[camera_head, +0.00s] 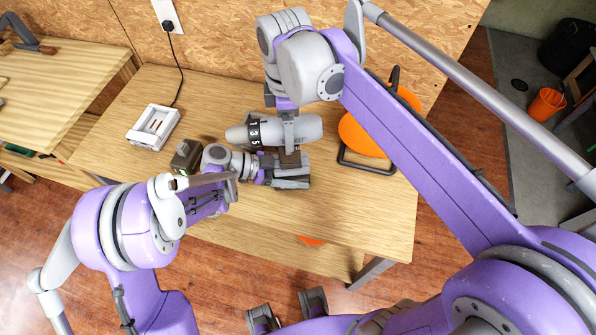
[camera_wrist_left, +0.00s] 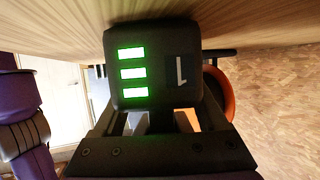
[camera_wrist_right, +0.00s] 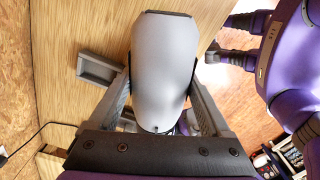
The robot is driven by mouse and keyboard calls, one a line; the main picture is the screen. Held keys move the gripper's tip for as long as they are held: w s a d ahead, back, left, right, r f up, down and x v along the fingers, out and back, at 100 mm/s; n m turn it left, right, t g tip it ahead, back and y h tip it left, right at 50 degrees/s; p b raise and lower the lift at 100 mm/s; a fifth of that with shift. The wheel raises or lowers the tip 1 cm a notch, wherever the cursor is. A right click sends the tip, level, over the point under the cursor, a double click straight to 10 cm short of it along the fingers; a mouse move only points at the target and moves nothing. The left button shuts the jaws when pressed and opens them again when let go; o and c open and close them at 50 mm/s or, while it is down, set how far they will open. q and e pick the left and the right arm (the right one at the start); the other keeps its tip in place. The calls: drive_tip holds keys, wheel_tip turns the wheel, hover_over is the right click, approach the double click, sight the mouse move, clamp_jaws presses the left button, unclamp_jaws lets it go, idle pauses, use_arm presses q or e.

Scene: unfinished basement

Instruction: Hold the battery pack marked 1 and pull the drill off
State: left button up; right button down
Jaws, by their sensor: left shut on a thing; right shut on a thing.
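The grey drill (camera_head: 312,128) lies on its side above the table, its black numbered collar towards the left in the head view. My right gripper (camera_head: 289,128) comes down from above and is shut on the drill's body. In the right wrist view the grey drill body (camera_wrist_right: 163,60) sits between both fingers. The black battery pack marked 1 (camera_wrist_left: 157,65) fills the left wrist view, with three green lights lit. My left gripper (camera_head: 287,172) is shut on this pack below the drill. The fingers hide whether pack and drill handle are still joined.
A second dark pack (camera_head: 187,155) stands left of my left gripper. A white-grey charger (camera_head: 153,127) with a cord to the wall socket is further left. A round orange thing (camera_head: 362,136) with a dark frame lies right of the drill. The front right tabletop is clear.

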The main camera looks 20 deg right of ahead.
use_arm(q)
drive_tip(key=shift+f, duration=0.15)
use_arm(e)
drive_tip(key=shift+r, duration=0.1)
unclamp_jaws()
use_arm(q)
drive_tip(key=shift+r, duration=0.2)
use_arm(e)
drive_tip(key=shift+r, duration=3.95)
use_arm(q)
drive_tip(key=o, duration=1.5)
